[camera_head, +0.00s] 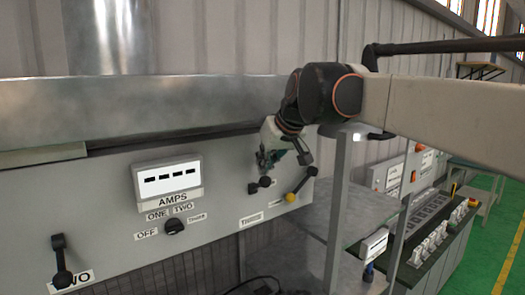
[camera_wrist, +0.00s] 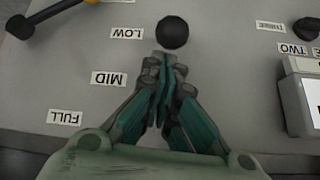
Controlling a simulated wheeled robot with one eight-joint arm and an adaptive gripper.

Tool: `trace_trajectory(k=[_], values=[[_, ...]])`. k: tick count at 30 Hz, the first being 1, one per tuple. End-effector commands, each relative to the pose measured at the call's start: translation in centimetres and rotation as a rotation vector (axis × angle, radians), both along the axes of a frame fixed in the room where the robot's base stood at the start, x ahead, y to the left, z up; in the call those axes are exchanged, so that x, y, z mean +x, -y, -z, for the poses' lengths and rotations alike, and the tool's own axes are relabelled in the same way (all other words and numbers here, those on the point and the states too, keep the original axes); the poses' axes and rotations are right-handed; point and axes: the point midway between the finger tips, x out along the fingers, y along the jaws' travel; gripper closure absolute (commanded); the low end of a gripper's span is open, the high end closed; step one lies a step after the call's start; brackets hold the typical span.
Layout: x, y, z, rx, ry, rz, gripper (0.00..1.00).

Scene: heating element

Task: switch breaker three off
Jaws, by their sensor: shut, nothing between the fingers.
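The THREE label (camera_head: 250,220) sits on the grey panel in the head view. Above it is a short black lever with a ball end (camera_head: 264,181), which I take to be breaker three. In the wrist view a black ball knob (camera_wrist: 173,32) is just beyond my fingertips, seen nearly end-on, so its lever's tilt cannot be told. My gripper (camera_head: 266,163) is in front of the panel, just above that lever in the head view. In the wrist view my gripper (camera_wrist: 165,57) is shut and empty; whether it touches the knob cannot be told.
LOW (camera_wrist: 127,33), MID (camera_wrist: 108,79) and FULL (camera_wrist: 66,117) labels are near. Left are the selector knob (camera_head: 174,227), amps meter (camera_head: 168,182) and breaker two's lever (camera_head: 60,262).

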Motion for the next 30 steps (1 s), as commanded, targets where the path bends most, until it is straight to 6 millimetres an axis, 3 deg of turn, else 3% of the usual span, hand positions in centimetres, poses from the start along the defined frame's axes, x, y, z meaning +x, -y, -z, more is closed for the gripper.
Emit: trace_trajectory(k=[7,30], values=[[0.7,-0.4,0.9,-0.001,0.0,-0.001,1.0],[0.2,0.0,1.4,0.042,0.063,0.001,1.0]])
